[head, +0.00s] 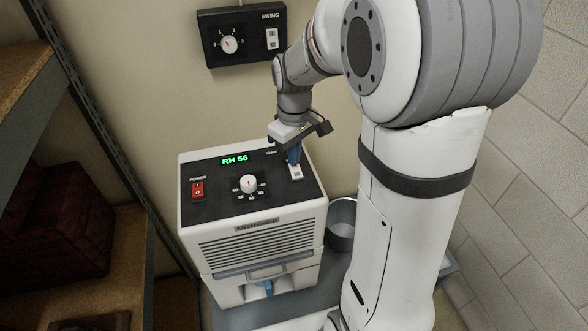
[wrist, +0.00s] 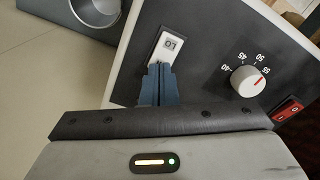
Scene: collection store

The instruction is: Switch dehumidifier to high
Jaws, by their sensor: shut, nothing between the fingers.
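The dehumidifier (head: 262,225) is a white box with a dark top panel and a lit green display reading RH 56 (head: 235,160). At the panel's right is a small white rocker switch (head: 295,173), labelled TURBO or similar, too small to be sure. In the wrist view the switch (wrist: 170,45) shows an upside-down LO; its near end is hidden behind my fingers. My gripper (head: 292,155) is shut and empty, its blue fingertips (wrist: 160,68) pointing down right at the switch. I cannot tell whether they touch it.
A white dial (head: 249,184) and red power switch (head: 197,190) share the panel. A wall box marked SWING (head: 242,38) hangs behind. A grey metal bucket (head: 342,222) stands to the right, and shelving (head: 110,250) to the left.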

